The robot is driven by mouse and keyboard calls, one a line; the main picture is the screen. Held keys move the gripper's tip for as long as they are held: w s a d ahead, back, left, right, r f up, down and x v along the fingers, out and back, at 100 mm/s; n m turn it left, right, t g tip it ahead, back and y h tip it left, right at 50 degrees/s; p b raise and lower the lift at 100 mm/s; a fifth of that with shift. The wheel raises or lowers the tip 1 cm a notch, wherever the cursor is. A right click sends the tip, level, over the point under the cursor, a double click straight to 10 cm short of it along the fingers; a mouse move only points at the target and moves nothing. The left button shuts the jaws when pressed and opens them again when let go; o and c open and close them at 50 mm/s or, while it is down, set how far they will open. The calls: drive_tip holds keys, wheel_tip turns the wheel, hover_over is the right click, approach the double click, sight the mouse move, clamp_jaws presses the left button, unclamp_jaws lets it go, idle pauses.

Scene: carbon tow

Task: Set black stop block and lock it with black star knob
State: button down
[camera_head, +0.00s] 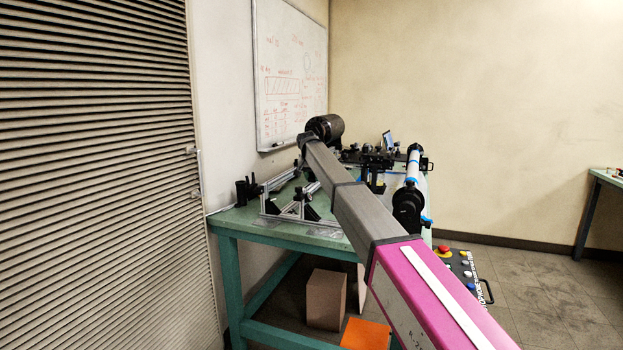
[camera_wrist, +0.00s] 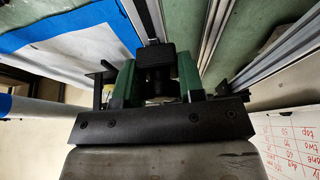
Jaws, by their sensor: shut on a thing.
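In the wrist view, the green fingers of my gripper (camera_wrist: 158,78) are closed on a boxy black piece, which looks like the black stop block (camera_wrist: 156,56). Beyond it a slotted aluminium rail (camera_wrist: 150,16) runs away from the gripper. I cannot tell whether the block touches the rail. I cannot make out the black star knob for certain in either view. In the head view my arm reaches over the green workbench (camera_head: 238,218), and its far end hides the gripper and the block.
Aluminium profile frames (camera_head: 290,205) stand on the bench's left part. A roller with white wrap and blue tape (camera_head: 414,165) is at the right. A large dark cylinder (camera_head: 326,126) stands at the back near the whiteboard (camera_head: 290,75). A cardboard box (camera_head: 325,300) is under the bench.

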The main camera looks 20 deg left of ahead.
drive_tip(key=w, duration=0.8)
drive_tip(key=w+d, duration=0.1)
drive_tip(key=w, duration=0.3)
drive_tip(key=shift+w, duration=0.3)
drive_tip(key=c, duration=0.7)
unclamp_jaws()
drive_tip(key=shift+s+r, duration=0.1)
drive_tip(key=shift+r, duration=0.05)
drive_tip(key=v, duration=1)
drive_tip(key=shift+r, duration=0.3)
drive_tip(key=shift+s, duration=0.1)
